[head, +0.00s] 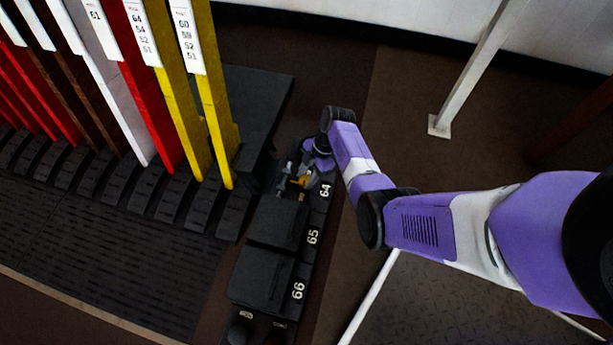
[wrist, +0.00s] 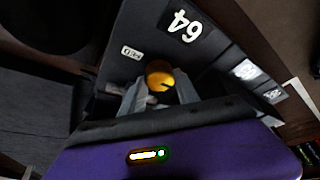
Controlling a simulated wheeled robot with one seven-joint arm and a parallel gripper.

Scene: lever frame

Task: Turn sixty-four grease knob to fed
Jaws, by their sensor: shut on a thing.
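The grease knob of unit sixty-four is a small round orange knob (wrist: 160,74) with a dark slot, seen between my fingers in the wrist view. A white "64" label (wrist: 186,26) is on the dark panel beside it, with a small pale plate (wrist: 131,52) near the knob. I cannot read that plate surely. My gripper (wrist: 158,92) is shut on the knob, one grey finger on each side. In the head view my gripper (head: 294,180) is at the box marked 64, and a bit of orange shows there. Which way the knob is turned is unclear.
Boxes marked 65 (head: 276,222) and 66 (head: 262,278) stand in the same row towards the front. Tall red, brown, white and yellow levers (head: 218,110) rise close to the left. Open floor (head: 400,125) and a white post (head: 470,75) are to the right.

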